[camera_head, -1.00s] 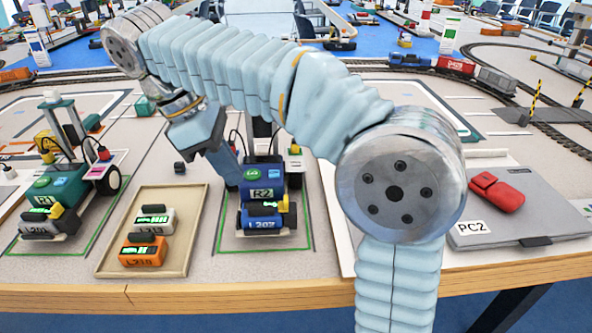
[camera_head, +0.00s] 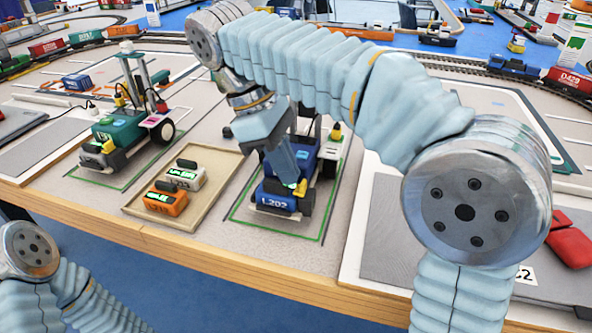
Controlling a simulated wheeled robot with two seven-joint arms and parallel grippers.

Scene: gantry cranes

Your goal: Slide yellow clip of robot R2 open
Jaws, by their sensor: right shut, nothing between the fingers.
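Robot R2 (camera_head: 327,149) is a small blue wheeled robot inside a green outline on the table, with a blue battery marked L202 (camera_head: 275,201) at its front. Its small yellow clip (camera_head: 301,189) shows at the battery's right end. My right gripper (camera_head: 292,180) is shut and empty, pointing down over R2's front, with its tips close beside the clip. I cannot tell whether they touch it. The gripper and wrist hide R2's label and much of its top. My left arm shows at the lower left, but its gripper is out of view.
A tan tray (camera_head: 218,194) left of R2 holds a grey battery (camera_head: 186,178) and an orange battery (camera_head: 165,202). Green robot R1 (camera_head: 122,130) stands farther left.

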